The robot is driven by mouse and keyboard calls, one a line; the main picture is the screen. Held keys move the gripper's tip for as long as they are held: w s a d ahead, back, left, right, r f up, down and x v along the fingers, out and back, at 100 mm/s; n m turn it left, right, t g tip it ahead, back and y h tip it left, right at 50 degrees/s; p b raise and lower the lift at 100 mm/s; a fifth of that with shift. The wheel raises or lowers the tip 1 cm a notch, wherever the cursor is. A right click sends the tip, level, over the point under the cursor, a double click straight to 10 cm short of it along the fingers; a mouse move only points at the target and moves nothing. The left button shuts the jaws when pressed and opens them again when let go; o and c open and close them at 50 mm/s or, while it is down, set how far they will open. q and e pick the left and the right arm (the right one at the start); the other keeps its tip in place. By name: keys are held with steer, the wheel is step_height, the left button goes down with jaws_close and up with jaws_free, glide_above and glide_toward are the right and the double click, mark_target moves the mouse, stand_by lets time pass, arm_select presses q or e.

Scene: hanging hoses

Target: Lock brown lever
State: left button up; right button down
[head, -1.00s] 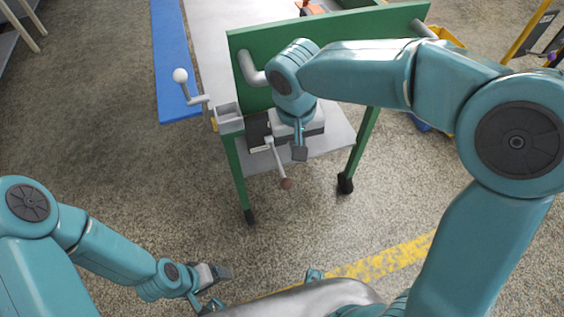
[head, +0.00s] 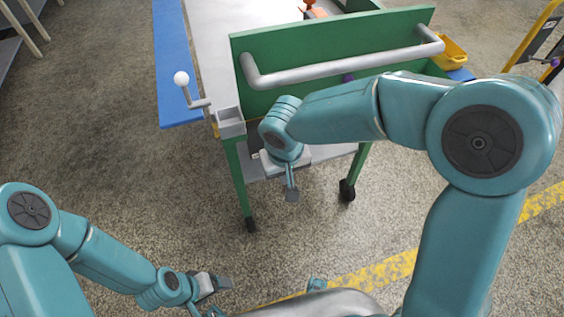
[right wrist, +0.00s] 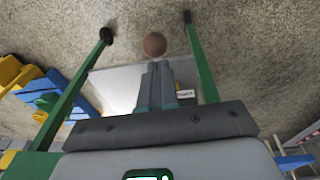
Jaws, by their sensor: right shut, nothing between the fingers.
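The brown lever's round knob (right wrist: 154,44) shows in the right wrist view, just beyond my right fingertips. Its arm is hidden there behind the fingers. In the head view the lever is hidden behind my right gripper (head: 292,194). My right gripper, also in the right wrist view (right wrist: 157,66), is shut and empty, pointing toward the knob; I cannot tell whether it touches. My left gripper (head: 212,297) is low at the bottom of the head view, fingers apart, far from the lever.
A green cart (head: 330,50) with a grey push bar (head: 350,70) stands ahead. A white-knobbed lever (head: 181,79) and a small grey box (head: 230,122) are at its left corner. A yellow bin (head: 449,53) is at the right. Open floor lies in front.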

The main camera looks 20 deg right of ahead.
steer(key=shift+s+d+f, duration=0.1)
steer(key=shift+s+f, duration=0.1)
steer(key=shift+f, duration=0.35)
steer(key=shift+f+b, duration=0.2)
steer(key=shift+b, duration=0.3)
steer(key=f+t+b, duration=0.1)
steer(key=b, duration=0.3)
steer(key=f+b, duration=0.2)
steer(key=b, duration=0.3)
steer(key=f+t+b, duration=0.1)
steer(key=f+b, duration=0.1)
steer(key=b, duration=0.3)
steer(key=shift+s+f+t, duration=0.2)
steer(key=shift+s+t, duration=0.1)
steer(key=shift+s, duration=0.05)
steer(key=shift+w+f+b, duration=0.1)
steer(key=shift+f+b, duration=0.3)
steer(key=shift+b, duration=0.1)
steer(key=shift+r, duration=0.1)
